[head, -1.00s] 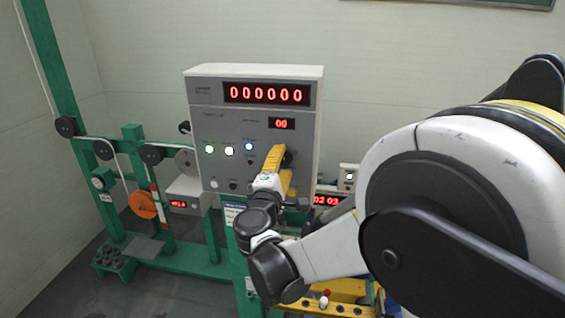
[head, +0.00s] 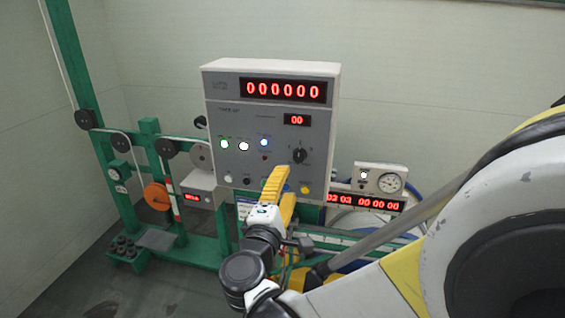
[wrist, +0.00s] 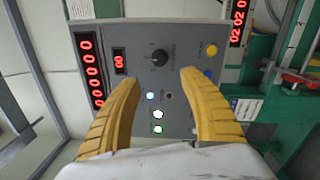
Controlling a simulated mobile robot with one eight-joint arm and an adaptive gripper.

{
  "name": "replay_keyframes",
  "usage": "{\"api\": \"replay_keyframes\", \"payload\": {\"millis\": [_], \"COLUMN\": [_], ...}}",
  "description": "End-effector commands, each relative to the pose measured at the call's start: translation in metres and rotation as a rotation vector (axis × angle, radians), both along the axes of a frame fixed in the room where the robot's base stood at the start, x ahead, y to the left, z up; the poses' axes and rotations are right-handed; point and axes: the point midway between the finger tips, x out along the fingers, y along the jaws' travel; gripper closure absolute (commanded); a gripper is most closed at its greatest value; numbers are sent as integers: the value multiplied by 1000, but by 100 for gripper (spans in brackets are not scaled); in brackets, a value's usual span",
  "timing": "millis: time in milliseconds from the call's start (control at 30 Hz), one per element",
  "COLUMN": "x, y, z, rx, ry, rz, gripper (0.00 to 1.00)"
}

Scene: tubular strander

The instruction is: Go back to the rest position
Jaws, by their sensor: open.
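My gripper (head: 279,184) is in front of the lower part of the grey control box (head: 225,105) in the head view. In the wrist view its two yellow fingers (wrist: 158,92) stand wide apart with nothing between them. Past the fingertips are a black rotary knob (wrist: 159,57), a yellow button (wrist: 210,49) and lit white, green and blue lamps. The knob also shows in the head view (head: 299,156), clear of the gripper. The box's red displays read 000000 and 00.
A green frame with pulleys and an orange wheel (head: 157,196) stands at the left. A round gauge (head: 390,183) and another red display (head: 366,202) are right of the box. My arm fills the lower right. The pale wall behind is bare.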

Motion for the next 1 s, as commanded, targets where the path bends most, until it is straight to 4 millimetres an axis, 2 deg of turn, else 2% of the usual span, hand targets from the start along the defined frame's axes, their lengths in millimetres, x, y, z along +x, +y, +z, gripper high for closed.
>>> {"api": "replay_keyframes", "payload": {"millis": [67, 133, 267, 300, 400, 500, 633, 700, 800, 900, 1000], "x": [0, 0, -10, -18, -48, -86, -139, -163, -188, -202, -208], "y": [-6, -22, -80, -101, -147, -176, -191, -189, -183, -176, -172], "z": [-2, -7, -31, -42, -70, -97, -127, -138, -148, -152, -152], "rx": [16, 62, 255, 342, 581, 833, 1164, 1325, 1509, 1631, 1690], "ry": [10, 40, 153, 195, 293, 367, 430, 448, 459, 461, 463], "rz": [-8, -32, -123, -162, -263, -359, -467, -512, -553, -575, -584], "gripper": [49, 49, 49, 49, 49, 49, 49, 49, 49, 49, 49]}}
